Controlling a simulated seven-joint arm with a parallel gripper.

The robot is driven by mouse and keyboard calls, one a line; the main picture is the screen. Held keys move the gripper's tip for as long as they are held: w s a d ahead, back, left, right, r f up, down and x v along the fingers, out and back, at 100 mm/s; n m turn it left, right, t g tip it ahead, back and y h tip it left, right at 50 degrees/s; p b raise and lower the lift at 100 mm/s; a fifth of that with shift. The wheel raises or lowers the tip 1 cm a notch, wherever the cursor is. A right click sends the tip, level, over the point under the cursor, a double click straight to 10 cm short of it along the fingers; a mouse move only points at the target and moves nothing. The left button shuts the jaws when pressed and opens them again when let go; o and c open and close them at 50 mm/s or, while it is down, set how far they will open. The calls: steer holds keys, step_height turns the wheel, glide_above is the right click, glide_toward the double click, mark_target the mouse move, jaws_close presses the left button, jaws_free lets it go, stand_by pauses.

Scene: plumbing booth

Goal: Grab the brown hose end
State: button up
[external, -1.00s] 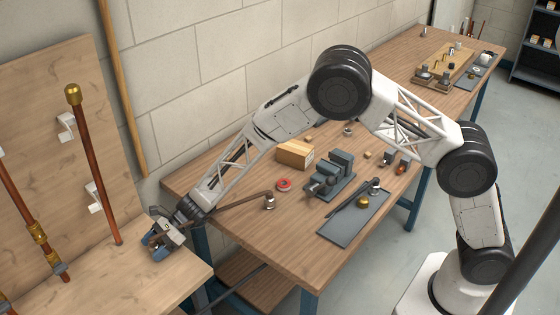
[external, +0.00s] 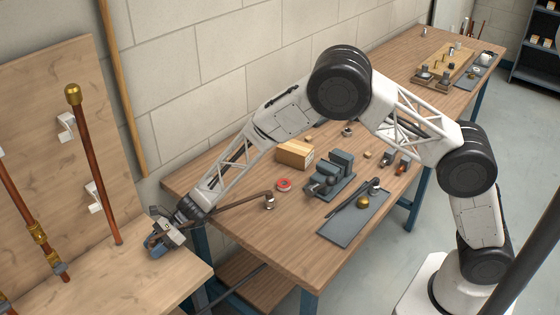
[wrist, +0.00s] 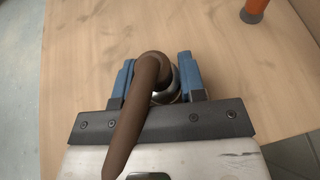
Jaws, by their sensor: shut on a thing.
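The brown hose (wrist: 137,110) runs up the wrist view and curls over at its end. The hose end (wrist: 162,92), with a silvery metal collar, sits between the two blue fingers of my gripper (wrist: 158,82). The fingers press on it from both sides, so my gripper is shut on it. In the external view my gripper (external: 160,242) is at the lower left, low over the light wooden board. The hose (external: 235,201) stretches from my wrist to a metal fitting on the workbench. The hose end itself is hidden by my gripper in the external view.
A copper pipe with a brass cap (external: 90,160) stands up from the light wooden board (external: 110,275), left of my gripper. Its orange foot shows in the wrist view (wrist: 254,10). The workbench (external: 270,245) carries a vise (external: 332,174) and a cardboard box (external: 294,153).

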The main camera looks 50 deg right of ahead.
mark_target(151, 240)
steer(key=shift+r, duration=0.1)
steer(key=shift+r, duration=1.35)
steer(key=shift+s+r, duration=0.15)
steer(key=shift+r, duration=0.25)
steer(key=s+d, duration=0.3)
steer(key=s, duration=0.1)
steer(key=s+d+r, duration=0.1)
steer(key=s+d, duration=0.1)
steer(key=s, duration=0.2)
steer(key=s+d, duration=0.3)
steer(key=s, duration=0.2)
steer(key=shift+d+r, duration=0.15)
steer(key=shift+d, duration=0.2)
